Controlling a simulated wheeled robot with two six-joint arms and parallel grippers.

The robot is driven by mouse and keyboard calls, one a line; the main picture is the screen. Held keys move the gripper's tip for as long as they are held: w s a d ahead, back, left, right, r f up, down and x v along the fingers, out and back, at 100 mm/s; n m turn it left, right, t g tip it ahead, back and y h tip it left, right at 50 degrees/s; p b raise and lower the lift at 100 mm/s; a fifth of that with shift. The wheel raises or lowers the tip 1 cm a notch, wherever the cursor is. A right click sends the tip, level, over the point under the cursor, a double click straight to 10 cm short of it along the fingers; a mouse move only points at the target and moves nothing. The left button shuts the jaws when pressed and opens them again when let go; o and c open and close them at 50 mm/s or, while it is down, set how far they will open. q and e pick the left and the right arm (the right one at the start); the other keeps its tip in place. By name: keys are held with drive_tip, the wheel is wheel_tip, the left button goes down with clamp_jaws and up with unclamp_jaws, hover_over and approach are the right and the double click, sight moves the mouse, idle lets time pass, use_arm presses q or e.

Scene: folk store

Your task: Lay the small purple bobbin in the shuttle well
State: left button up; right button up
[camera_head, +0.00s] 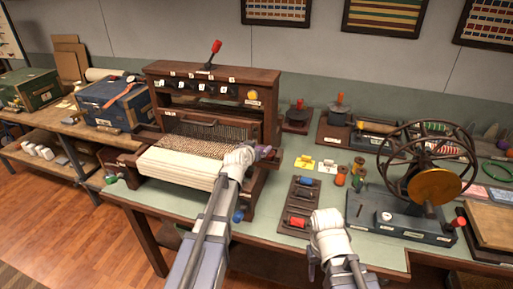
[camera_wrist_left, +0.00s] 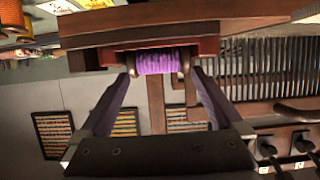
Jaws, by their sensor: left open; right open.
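The small purple bobbin (camera_wrist_left: 157,61) shows in the left wrist view, which looks upside down. It lies lengthwise in a recess of a reddish-brown wooden block (camera_wrist_left: 100,55), which appears to be the shuttle well; how deep it sits is hard to tell. My left gripper (camera_wrist_left: 160,75) is open, one finger near each end of the bobbin, with small gaps. In the head view this gripper (camera_head: 265,152) is at the right side of the loom (camera_head: 210,85), and the bobbin cannot be made out there. My right gripper (camera_head: 328,216) is open and empty over the bench front.
A dark rack (camera_head: 301,189) with blue and red bobbins lies between the arms. Orange and green spools (camera_head: 341,175) stand behind it. A winder with a large wheel (camera_head: 425,165) takes up the right. The green bench top (camera_head: 365,247) is partly clear in front.

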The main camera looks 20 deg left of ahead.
use_arm(q)
drive_tip(key=p+v, duration=0.3)
drive_tip(key=v, duration=0.4)
drive_tip(key=shift+s+r, duration=0.2)
drive_tip(key=shift+s, duration=0.15)
use_arm(e)
wheel_tip(320, 180, up, 3)
